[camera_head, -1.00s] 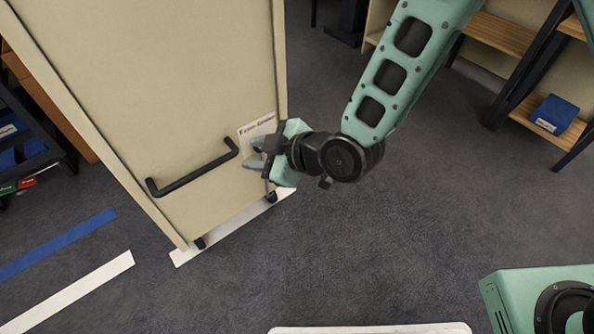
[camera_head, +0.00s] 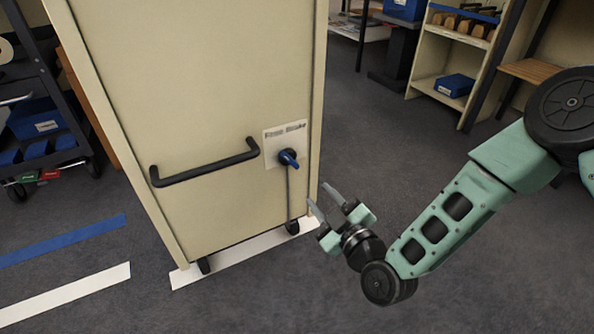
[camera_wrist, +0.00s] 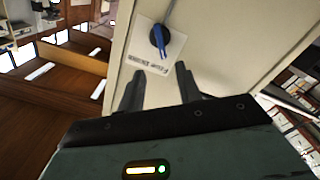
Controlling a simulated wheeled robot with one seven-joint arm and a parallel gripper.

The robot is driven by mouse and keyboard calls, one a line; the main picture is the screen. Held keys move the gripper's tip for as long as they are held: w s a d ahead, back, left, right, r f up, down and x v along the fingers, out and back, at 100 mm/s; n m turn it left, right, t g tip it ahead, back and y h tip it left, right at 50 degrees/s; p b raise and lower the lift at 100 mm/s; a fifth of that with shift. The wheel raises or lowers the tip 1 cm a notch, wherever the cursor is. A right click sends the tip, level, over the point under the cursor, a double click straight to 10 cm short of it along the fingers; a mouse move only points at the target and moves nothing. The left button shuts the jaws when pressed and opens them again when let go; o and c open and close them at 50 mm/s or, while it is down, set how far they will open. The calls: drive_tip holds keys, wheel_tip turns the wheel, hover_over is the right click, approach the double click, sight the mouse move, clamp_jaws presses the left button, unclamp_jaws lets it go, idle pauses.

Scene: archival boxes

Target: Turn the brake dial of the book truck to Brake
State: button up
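The book truck (camera_head: 210,95) stands upright with its cream end panel facing me. Its brake dial (camera_head: 288,158) has a blue lever on a black hub, on a pale plate (camera_head: 285,132) lettered Free and Brake. In the head view the lever slants down and right; I cannot tell exactly which word it marks. The wrist view shows the dial (camera_wrist: 158,38) beyond the fingertips, its lever pointing toward the lettering. My gripper (camera_head: 317,192) is open and empty, right of and below the dial, apart from it. Its spread fingers show in the wrist view (camera_wrist: 160,70).
A black handle (camera_head: 205,165) sticks out left of the dial. The truck's casters stand by a white floor strip (camera_head: 235,255). Blue tape (camera_head: 65,247) lies left. A dark cart (camera_head: 40,130) stands left, shelves (camera_head: 455,60) at the back right. Carpet in front is clear.

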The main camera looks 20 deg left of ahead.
sight(292, 163)
drive_tip(key=b+x, duration=0.4)
drive_tip(key=x, duration=0.7)
drive_tip(key=shift+w+a+f, duration=0.1)
drive_tip(key=shift+a+f, duration=0.05)
drive_tip(key=shift+a, duration=0.1)
drive_tip(key=shift+b+x, duration=0.45)
drive_tip(key=shift+x, duration=0.3)
clamp_jaws()
